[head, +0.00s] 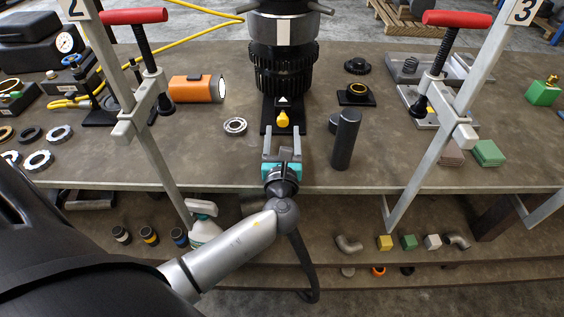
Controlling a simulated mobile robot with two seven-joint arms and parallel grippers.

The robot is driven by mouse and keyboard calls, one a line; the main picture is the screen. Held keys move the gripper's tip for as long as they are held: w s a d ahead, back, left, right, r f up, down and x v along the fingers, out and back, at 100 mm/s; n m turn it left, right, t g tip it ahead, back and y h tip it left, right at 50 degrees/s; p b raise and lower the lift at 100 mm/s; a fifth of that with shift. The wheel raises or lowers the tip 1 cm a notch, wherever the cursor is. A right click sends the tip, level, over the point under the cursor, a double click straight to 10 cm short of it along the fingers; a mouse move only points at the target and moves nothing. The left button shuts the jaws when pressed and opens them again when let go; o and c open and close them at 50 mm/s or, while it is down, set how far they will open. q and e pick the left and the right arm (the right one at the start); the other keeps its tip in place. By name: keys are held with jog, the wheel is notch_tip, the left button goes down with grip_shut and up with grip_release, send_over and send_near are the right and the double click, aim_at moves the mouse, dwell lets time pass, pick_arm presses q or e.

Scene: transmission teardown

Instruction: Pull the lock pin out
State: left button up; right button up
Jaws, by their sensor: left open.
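The lock pin's yellow head (283,119) shows at the front of the dark base under the tall black transmission (284,66), on the workbench. A white triangle mark is just above it. My left gripper (283,131), with teal and grey parts, is at the bench's front edge. Its two grey fingers are apart and point toward the yellow head, one on each side of its line, and nothing is between them. The yellow head appears just beyond the fingertips; I cannot tell any contact. The pin's shaft is hidden. My right gripper is not in view.
A dark cylinder (346,139) stands close to the right of my left gripper. A metal ring (235,126) lies to the left, near an orange flashlight (196,88). Red-handled clamps (134,16) (457,19) stand on both sides. The bench front has free room.

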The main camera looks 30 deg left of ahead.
pick_arm(q)
jog(key=v, duration=1.2)
jog(key=shift+d+f, duration=0.1)
jog(key=shift+f, duration=0.05)
